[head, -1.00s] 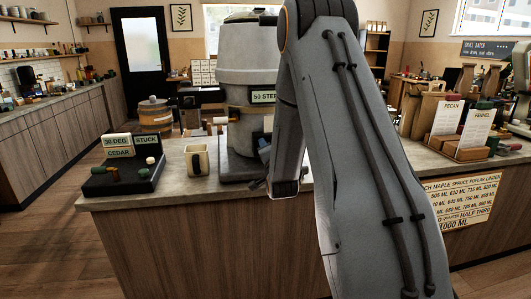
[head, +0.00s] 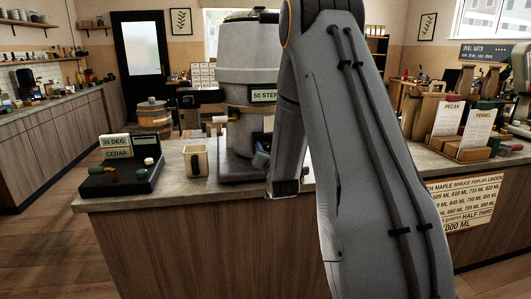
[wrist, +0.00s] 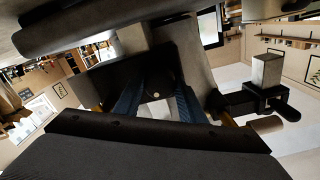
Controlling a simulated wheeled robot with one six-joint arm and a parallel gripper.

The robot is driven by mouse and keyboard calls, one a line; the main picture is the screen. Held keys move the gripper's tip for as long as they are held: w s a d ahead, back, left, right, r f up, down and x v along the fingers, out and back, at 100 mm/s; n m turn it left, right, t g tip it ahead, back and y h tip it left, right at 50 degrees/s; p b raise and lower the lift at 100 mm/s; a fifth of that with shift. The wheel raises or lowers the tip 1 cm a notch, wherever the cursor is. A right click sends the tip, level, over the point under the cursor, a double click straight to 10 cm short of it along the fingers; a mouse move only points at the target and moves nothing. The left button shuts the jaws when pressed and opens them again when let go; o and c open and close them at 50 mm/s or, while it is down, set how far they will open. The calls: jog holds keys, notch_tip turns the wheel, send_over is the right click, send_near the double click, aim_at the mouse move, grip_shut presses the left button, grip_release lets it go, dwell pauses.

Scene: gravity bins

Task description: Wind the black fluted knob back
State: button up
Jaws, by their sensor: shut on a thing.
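A black round knob (wrist: 156,84) with a small light dot sits between the two blue-lined fingers of my gripper (wrist: 156,103) in the wrist view. My gripper is shut on it; its flutes are hard to make out. In the head view my gripper (head: 262,158) shows only as a small blue-grey part at the front of the grey bin (head: 243,68), largely behind my arm. The knob itself is hidden there. The bin carries a label reading "50 STEP", partly cut off by my arm.
A cream cup (head: 196,161) stands on the counter (head: 180,197) left of the bin. A black box (head: 120,183) with small knobs and display plates, one reading "CEDAR", is at the counter's left end. Menu cards (head: 447,124) stand at right.

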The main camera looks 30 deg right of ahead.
aim_at(266, 149)
jog(key=n+b, duration=0.1)
jog(key=n, duration=0.4)
jog(key=shift+w+r, duration=0.1)
jog(key=shift+r, duration=0.05)
jog(key=o, duration=1.1)
jog(key=shift+o, duration=0.2)
jog(key=shift+d, duration=0.2)
jog(key=shift+a, duration=0.2)
jog(key=shift+f, duration=0.2)
jog(key=shift+p+v, duration=0.4)
jog(key=shift+v, duration=2.1)
